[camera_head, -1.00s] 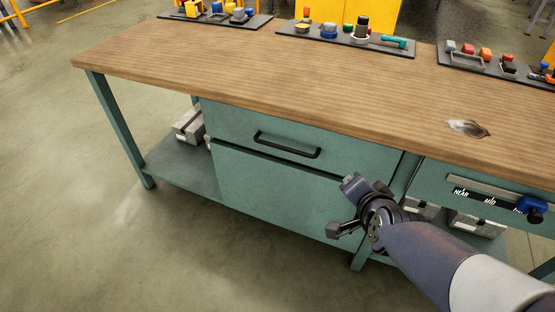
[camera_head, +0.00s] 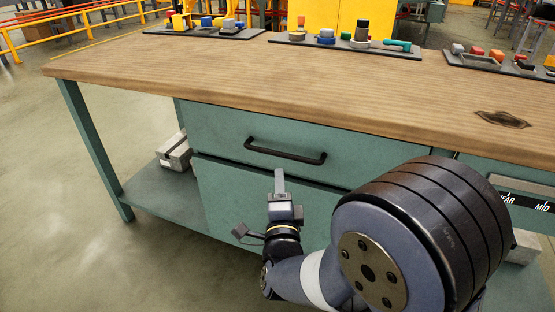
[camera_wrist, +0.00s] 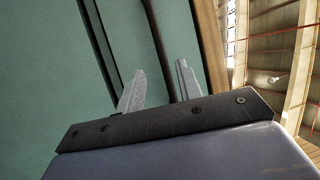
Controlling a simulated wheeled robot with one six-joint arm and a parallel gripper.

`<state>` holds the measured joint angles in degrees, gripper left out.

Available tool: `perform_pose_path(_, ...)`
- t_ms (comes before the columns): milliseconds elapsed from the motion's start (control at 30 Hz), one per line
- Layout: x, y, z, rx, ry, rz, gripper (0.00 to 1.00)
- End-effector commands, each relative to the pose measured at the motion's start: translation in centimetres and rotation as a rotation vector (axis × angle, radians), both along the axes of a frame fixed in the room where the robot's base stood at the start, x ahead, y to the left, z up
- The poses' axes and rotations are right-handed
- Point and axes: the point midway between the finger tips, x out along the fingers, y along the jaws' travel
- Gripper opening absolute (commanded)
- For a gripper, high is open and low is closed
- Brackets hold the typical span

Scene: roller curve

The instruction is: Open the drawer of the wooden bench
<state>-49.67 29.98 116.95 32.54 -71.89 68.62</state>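The wooden bench (camera_head: 260,75) has a green front with a closed drawer (camera_head: 215,123), which carries a black bar handle (camera_head: 284,152). My gripper (camera_head: 280,173) points at the bench front, its tips just below the handle in the head view. In the wrist view my gripper (camera_wrist: 160,68) is open, with its two fingers apart. The dark handle bar (camera_wrist: 160,45) runs between the fingers in that picture. I see no contact, and I cannot tell how far the tips are from the bar.
A green door panel (camera_head: 225,190) lies below the drawer. Trays with small parts (camera_head: 345,45) stand along the back of the top. A labelled slider panel (camera_head: 525,200) is at the right, partly behind my arm. A grey box (camera_head: 175,150) sits on the lower shelf.

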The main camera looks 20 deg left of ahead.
Motion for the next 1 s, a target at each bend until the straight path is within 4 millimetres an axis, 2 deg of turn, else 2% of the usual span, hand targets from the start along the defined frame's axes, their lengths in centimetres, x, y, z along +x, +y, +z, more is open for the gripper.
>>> perform_pose_path(300, 5.3, 1.6, 1.0, -0.001, -0.001, -0.003, 0.34)
perform_pose_path(500, 8.1, 2.6, 1.5, -0.003, 0.000, -0.003, 0.34)
perform_pose_path(700, 9.3, 3.0, 1.7, -0.005, 0.002, -0.001, 0.34)
perform_pose_path(1000, 9.4, 3.0, 1.8, -0.005, 0.002, 0.000, 0.33)
